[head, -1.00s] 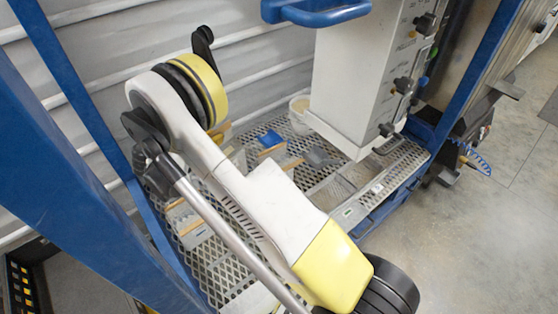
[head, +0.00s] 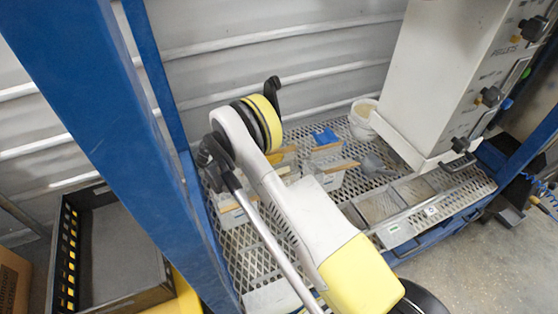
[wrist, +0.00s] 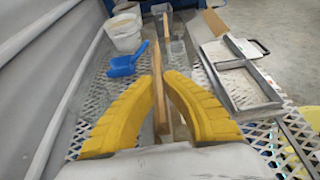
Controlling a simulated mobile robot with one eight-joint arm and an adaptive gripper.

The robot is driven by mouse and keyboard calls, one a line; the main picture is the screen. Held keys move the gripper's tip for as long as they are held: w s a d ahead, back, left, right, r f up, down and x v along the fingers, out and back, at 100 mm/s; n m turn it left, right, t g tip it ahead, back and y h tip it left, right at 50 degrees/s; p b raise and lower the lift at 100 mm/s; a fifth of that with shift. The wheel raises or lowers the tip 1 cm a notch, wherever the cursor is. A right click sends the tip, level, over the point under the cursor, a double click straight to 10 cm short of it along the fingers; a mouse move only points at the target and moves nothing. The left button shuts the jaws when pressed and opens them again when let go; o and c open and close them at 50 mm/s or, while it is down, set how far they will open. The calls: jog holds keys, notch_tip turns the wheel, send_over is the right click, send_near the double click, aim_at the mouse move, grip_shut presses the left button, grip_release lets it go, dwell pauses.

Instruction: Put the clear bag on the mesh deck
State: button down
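Several clear-walled packs with tan top strips stand on the mesh deck (head: 240,262); I cannot tell which is the clear bag. One (head: 235,212) is at the left, another (head: 333,178) at the middle. In the wrist view, my gripper (wrist: 162,78) has its two yellow fingers on either side of an upright tan strip (wrist: 160,98). The fingertips are close to it, but whether they press on it is unclear. In the head view my arm hides most of the gripper.
A blue scoop (wrist: 126,65) and a white bucket (wrist: 124,32) stand ahead, left of the strip. A grey divided tray (wrist: 240,82) is at the right. A tall white hopper (head: 440,75) rises at the deck's far end. A black crate (head: 108,300) is left of the blue post (head: 125,150).

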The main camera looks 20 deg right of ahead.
jog(key=shift+f, duration=0.8)
jog(key=c, duration=1.7)
grip_release()
jog(key=shift+o, duration=0.2)
